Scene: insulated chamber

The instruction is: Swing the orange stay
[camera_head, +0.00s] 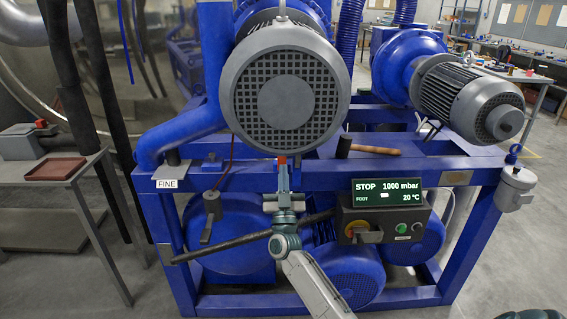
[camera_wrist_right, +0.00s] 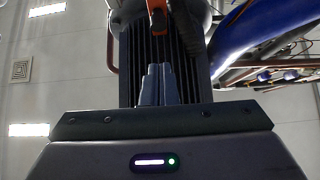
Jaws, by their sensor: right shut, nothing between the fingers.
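A small orange piece (camera_head: 282,159), which looks like the end of the orange stay, shows under the large grey round motor cover (camera_head: 285,92). Most of it is hidden or seen end-on. My right gripper (camera_head: 283,172) points up with its tips just below the orange piece; I cannot tell whether they touch it. In the right wrist view its two fingers (camera_wrist_right: 159,84) are together with nothing between them, and a red-orange part (camera_wrist_right: 156,6) shows beyond them at the top edge.
A control box (camera_head: 383,223) and a display reading STOP, 1000 mbar (camera_head: 388,191) sit to the right. A dark bar (camera_head: 235,240) crosses left. A red tray (camera_head: 56,168) lies on a side table.

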